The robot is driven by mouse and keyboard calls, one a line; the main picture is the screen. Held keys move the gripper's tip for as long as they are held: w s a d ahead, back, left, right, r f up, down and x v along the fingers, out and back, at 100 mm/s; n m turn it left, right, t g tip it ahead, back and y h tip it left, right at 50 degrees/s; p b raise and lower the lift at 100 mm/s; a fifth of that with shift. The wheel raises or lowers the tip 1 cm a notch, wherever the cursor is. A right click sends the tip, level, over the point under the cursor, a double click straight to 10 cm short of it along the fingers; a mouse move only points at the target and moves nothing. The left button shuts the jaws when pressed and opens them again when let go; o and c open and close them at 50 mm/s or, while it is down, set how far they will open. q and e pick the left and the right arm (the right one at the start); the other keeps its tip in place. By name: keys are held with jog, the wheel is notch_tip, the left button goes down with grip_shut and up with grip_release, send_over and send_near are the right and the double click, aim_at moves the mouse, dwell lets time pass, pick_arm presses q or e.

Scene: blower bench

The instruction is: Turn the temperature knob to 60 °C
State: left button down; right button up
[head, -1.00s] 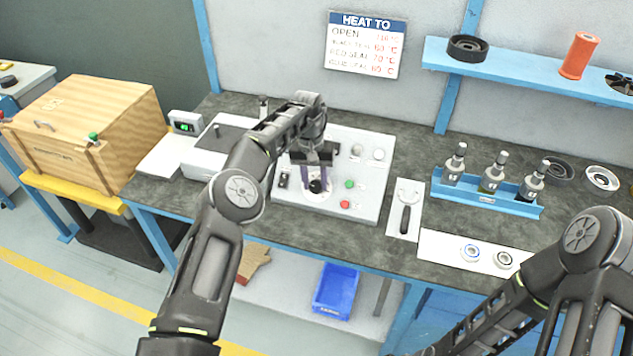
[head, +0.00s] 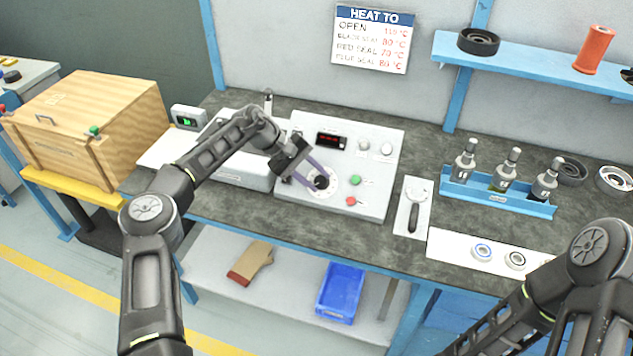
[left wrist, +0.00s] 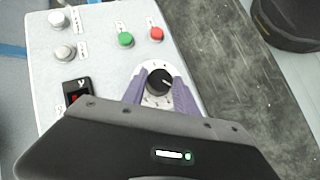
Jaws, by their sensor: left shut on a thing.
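The temperature knob (head: 321,182) is a black round knob on a white dial on the sloped grey control panel (head: 377,203). My left gripper (head: 318,179) comes in from the left with its purple fingers shut on the knob. In the left wrist view the knob (left wrist: 159,82) sits between the two fingertips, with a pale pointer mark and dial marks around it. The dial numbers are too small to read. A display with red digits (head: 331,140) is on the panel, its figures unreadable. My right arm is at the lower right; its gripper is out of the picture.
Green (head: 355,180) and red (head: 351,201) buttons lie just right of the dial. A heat chart (head: 372,40) hangs on the wall. A tool on a white plate (head: 413,207) and a blue rack of bottles (head: 497,192) stand to the right. A wooden box (head: 88,125) is at left.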

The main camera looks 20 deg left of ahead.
pick_arm(q)
jog(key=shift+s+f+n+t+h, duration=0.2)
jog(key=shift+n+t+h, duration=0.1)
jog(key=shift+n, duration=0.1)
jog(key=shift+b, duration=0.3)
jog(key=c, duration=0.9)
grip_release()
jog(key=shift+w+r, duration=0.1)
jog(key=shift+c, duration=0.2)
jog(key=shift+a, duration=0.1)
jog(key=b+v, duration=0.1)
jog(key=v, duration=0.6)
jog(key=shift+a+r+b, duration=0.15)
jog(key=shift+r+b, duration=0.1)
jog(key=shift+b, duration=0.15)
